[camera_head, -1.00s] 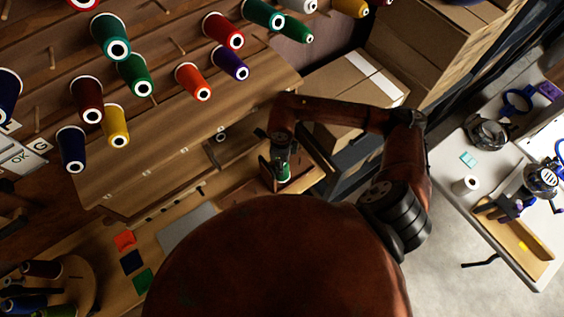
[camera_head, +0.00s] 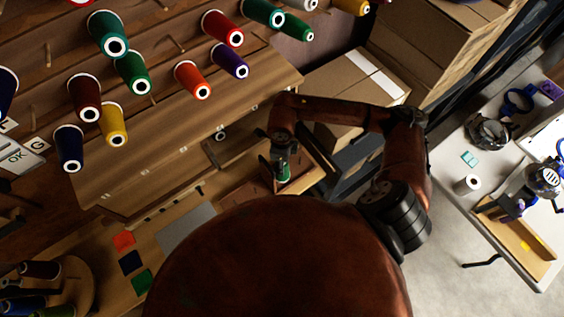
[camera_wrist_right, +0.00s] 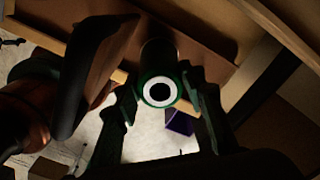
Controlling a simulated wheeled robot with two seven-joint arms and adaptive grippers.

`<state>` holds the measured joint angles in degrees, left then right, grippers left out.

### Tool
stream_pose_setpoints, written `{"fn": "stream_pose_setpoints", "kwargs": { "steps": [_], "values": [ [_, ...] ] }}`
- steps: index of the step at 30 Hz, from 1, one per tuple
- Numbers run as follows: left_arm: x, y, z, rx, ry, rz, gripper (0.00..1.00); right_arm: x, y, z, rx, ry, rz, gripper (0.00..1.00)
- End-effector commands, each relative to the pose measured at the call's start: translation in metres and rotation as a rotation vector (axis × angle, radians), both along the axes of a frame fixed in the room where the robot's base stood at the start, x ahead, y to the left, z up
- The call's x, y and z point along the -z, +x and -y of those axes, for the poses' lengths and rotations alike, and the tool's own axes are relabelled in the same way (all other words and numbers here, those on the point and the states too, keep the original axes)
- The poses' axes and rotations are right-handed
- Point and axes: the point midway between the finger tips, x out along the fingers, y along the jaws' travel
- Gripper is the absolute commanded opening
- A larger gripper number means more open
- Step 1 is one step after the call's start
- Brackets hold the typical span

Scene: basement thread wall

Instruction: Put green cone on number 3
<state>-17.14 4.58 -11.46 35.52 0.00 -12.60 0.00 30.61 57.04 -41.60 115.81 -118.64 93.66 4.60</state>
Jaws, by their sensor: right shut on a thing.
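A green thread cone (camera_head: 283,174) is held in my right gripper (camera_head: 281,163), in front of the thread wall's lower right part. In the right wrist view the cone (camera_wrist_right: 157,58) points its white-ringed end with a dark hole at the camera, between the two fingers (camera_wrist_right: 157,98) shut on it. Another green cone (camera_head: 132,74) sits on the wall among the other cones. A number 3 is not readable in either view. My left gripper is not in view.
The wall has bare wooden pegs (camera_head: 162,44) and several coloured cones, including a red one (camera_head: 222,29) and a yellow one (camera_head: 113,124). Cardboard boxes (camera_head: 352,84) stand right of the wall. A white table (camera_head: 497,165) with tools is at far right.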

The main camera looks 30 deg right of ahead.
Motion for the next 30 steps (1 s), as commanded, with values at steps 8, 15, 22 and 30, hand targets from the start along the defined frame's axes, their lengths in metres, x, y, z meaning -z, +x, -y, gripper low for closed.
{"fn": "stream_pose_setpoints", "kwargs": {
  "steps": [8,15,22,30],
  "values": [
    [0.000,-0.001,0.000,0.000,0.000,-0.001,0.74,0.000,0.000,0.000,0.000,0.000,0.000,0.45],
    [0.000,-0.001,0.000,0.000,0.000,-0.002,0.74,0.000,0.000,0.000,0.000,0.000,0.000,0.58],
    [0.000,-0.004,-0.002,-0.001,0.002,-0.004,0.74,-0.001,0.000,0.000,0.000,0.000,0.000,0.58],
    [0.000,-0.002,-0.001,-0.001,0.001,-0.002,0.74,-0.036,0.001,0.000,-0.002,-0.001,0.004,0.58]
  ]
}}
